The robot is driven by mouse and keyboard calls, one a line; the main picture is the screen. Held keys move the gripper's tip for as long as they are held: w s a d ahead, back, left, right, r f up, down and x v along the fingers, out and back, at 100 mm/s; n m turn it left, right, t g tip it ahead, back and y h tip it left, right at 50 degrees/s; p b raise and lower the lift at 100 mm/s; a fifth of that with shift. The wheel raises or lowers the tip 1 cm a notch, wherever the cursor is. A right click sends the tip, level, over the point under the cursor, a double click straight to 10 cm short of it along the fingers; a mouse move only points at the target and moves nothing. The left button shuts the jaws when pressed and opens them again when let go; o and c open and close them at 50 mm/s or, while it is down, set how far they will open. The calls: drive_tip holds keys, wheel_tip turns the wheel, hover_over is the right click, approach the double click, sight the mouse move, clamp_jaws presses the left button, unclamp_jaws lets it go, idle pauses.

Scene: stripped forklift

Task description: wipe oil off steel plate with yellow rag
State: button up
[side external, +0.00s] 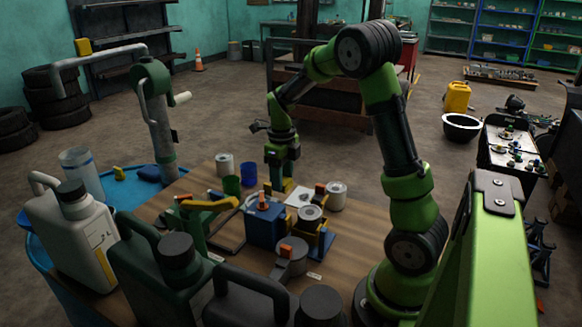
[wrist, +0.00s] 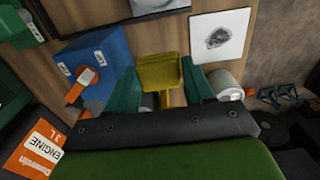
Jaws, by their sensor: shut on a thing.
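My gripper (wrist: 163,86) is shut on the yellow rag (wrist: 157,72), which sits between its two green fingers in the wrist view. In the side view my gripper (side external: 283,178) points down over the wooden table, with a little yellow of the rag (side external: 288,185) showing beneath it. The pale square steel plate (wrist: 236,50) carries a dark grey oil patch (wrist: 217,38). The plate lies ahead and to the right of the rag in the wrist view, apart from it. In the side view the plate (side external: 296,199) is partly hidden behind other items.
Large jugs (side external: 75,235) crowd the table's near left.

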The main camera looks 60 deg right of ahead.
drive_tip(key=shift+s+d+f, duration=0.15)
drive_tip(key=shift+s+d, duration=0.05)
drive_tip(key=shift+d, duration=0.15)
drive_tip(key=s+d+f+m, duration=0.1)
drive_tip(key=d+f+m, duration=0.1)
drive_tip(key=d, duration=0.6)
drive_tip(key=n, duration=0.2)
hover_over(308, 193)
drive_tip(key=shift+d+f, duration=0.15)
drive_tip(key=shift+f, duration=3.75)
drive_tip(key=shift+w+a+r, duration=0.1)
drive_tip(key=shift+a+r, duration=0.15)
drive_tip(key=shift+a, duration=0.25)
drive_tip(key=shift+c, duration=0.3)
drive_tip(key=shift+a+f, duration=0.1)
drive_tip(key=shift+a, duration=2.7)
drive_tip(key=shift+d, duration=3.4)
wheel_tip(308, 193, up, 8)
